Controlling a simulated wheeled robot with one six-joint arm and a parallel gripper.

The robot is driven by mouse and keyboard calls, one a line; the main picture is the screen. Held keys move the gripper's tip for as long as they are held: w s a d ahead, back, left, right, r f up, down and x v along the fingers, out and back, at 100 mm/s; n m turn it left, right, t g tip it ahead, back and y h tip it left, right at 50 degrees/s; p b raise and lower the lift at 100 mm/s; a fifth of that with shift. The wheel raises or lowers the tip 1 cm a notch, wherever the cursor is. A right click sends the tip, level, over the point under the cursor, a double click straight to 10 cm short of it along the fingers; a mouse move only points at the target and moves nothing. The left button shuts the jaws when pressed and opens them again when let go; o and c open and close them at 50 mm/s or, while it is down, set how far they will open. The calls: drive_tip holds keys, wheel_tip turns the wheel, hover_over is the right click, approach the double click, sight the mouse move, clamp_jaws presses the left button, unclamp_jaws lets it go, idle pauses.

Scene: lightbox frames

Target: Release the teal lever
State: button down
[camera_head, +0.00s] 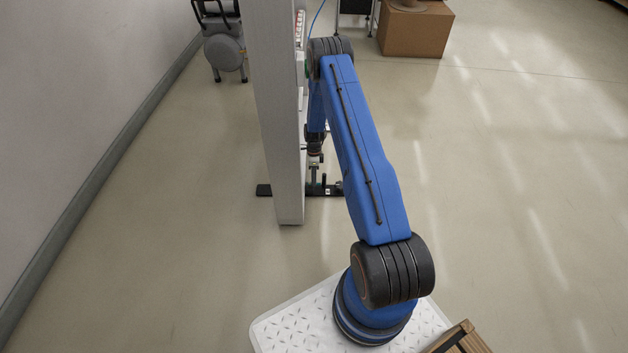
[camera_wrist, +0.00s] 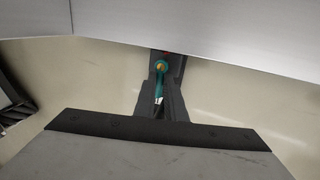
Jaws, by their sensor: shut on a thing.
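The teal lever (camera_wrist: 160,80) shows in the wrist view as a thin teal bar with a yellow-orange end, just below the edge of a pale panel. My gripper (camera_wrist: 161,97) has its dark fingers on both sides of the lever and is shut on it. The lower part of the lever is partly hidden between the fingers. In the head view my gripper (camera_head: 315,158) is small, beside the right side of the tall grey panel (camera_head: 275,120). The lever cannot be made out there.
A cardboard box (camera_head: 416,30) is at the back right, and a grey machine (camera_head: 224,48) stands by the left wall. The floor to the right is clear.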

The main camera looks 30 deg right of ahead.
drive_tip(key=c, duration=1.8)
unclamp_jaws()
drive_tip(key=v, duration=1.7)
drive_tip(key=shift+r, duration=0.25)
drive_tip(key=shift+d, duration=0.1)
